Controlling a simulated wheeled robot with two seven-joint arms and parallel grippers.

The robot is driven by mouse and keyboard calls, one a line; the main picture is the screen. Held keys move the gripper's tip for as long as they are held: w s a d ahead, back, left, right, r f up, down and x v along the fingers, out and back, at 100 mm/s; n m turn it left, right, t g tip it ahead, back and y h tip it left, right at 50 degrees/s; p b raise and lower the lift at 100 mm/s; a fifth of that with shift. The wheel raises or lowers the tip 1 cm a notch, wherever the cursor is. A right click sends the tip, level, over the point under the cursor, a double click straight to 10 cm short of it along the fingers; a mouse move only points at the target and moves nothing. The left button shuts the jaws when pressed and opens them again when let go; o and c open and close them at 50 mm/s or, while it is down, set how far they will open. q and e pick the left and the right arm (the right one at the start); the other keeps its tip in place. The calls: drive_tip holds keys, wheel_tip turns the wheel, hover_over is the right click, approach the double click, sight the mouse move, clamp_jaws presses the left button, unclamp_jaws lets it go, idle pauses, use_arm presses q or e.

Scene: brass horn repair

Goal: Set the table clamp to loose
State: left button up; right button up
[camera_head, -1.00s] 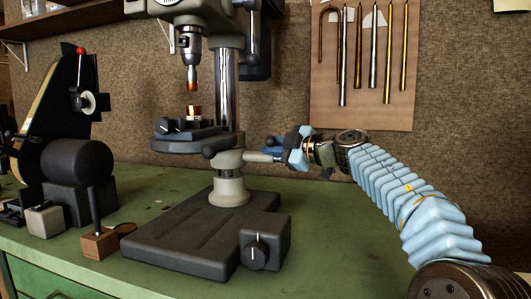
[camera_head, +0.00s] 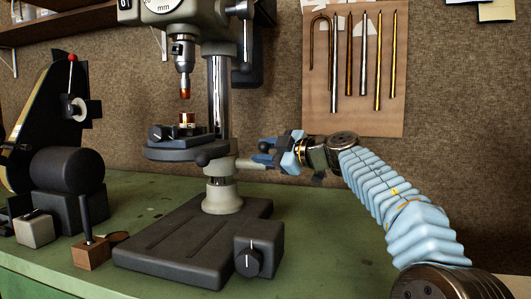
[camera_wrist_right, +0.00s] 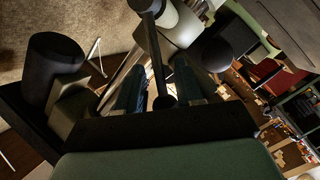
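The drill press has a grey collar (camera_head: 222,168) below its round table (camera_head: 180,149). The clamp's setting cannot be read. My left gripper is out of view.
The press base (camera_head: 190,245) with a black dial (camera_head: 248,262) stands on the green bench (camera_head: 330,235). A belt grinder (camera_head: 65,150) and a small wooden block (camera_head: 91,254) are at the left. Metal rods hang on a board (camera_head: 355,110) behind my right arm.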

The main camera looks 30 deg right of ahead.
drive_tip(key=v, duration=1.4)
drive_tip(key=shift+w, duration=0.1)
